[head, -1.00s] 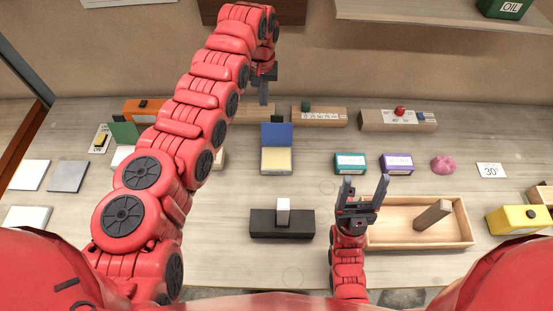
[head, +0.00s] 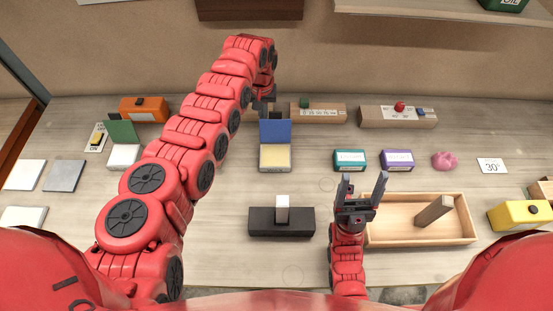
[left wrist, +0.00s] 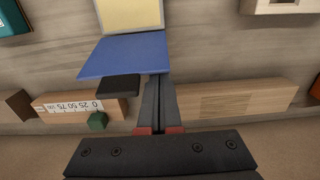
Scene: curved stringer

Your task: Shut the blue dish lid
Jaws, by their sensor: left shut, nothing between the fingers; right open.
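The blue dish lid (head: 275,132) stands raised at the back edge of its dish (head: 275,158), whose pale yellow inside is open to view. In the left wrist view the lid (left wrist: 125,55) is beside my left fingers, with a dark tab (left wrist: 117,88) near its edge. My left gripper (head: 263,108) is behind the lid, on the wall side, its fingers shut and empty. In the left wrist view its fingertips (left wrist: 157,82) are close to the lid; I cannot tell whether they touch. My right gripper (head: 363,183) is open and empty, pointing up near the wooden tray.
Wooden blocks with scales (head: 318,112) (head: 398,117) stand along the back. A dish with a green lid (head: 122,132) is at left. A black block with a white peg (head: 265,222) is in front. A wooden tray (head: 385,238) lies at right. Teal (head: 350,160) and purple (head: 397,160) boxes sit right of the dish.

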